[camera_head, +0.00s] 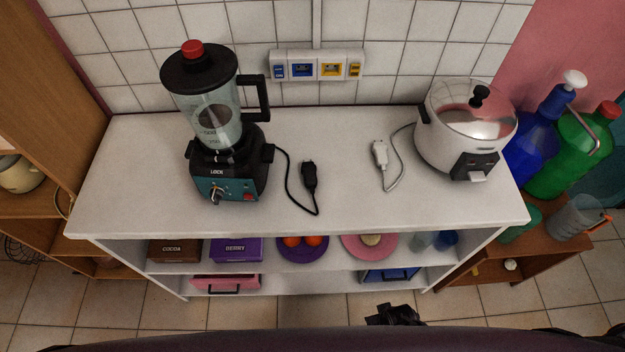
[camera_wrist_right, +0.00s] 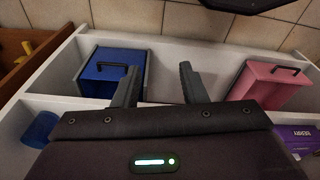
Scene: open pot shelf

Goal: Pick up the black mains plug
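The black mains plug (camera_head: 309,172) lies on the white counter top (camera_head: 240,222), right of the blender (camera_head: 225,170). Its black cord loops from the blender's base down to the counter's middle. A white plug (camera_head: 380,152) with a white cord lies further right, beside the rice cooker (camera_head: 465,130). My right gripper (camera_head: 393,314) shows as a dark shape at the bottom of the head view, in front of the shelf and well away from the black plug. In the right wrist view its two fingers (camera_wrist_right: 160,82) are apart with nothing between them. My left gripper is not visible.
A socket strip (camera_head: 317,65) with blue and yellow outlets is on the tiled wall. Boxes, plates and a blue drawer (camera_head: 388,275) fill the shelves below the counter. Bottles (camera_head: 538,135) stand at the right. The counter between the two plugs is clear.

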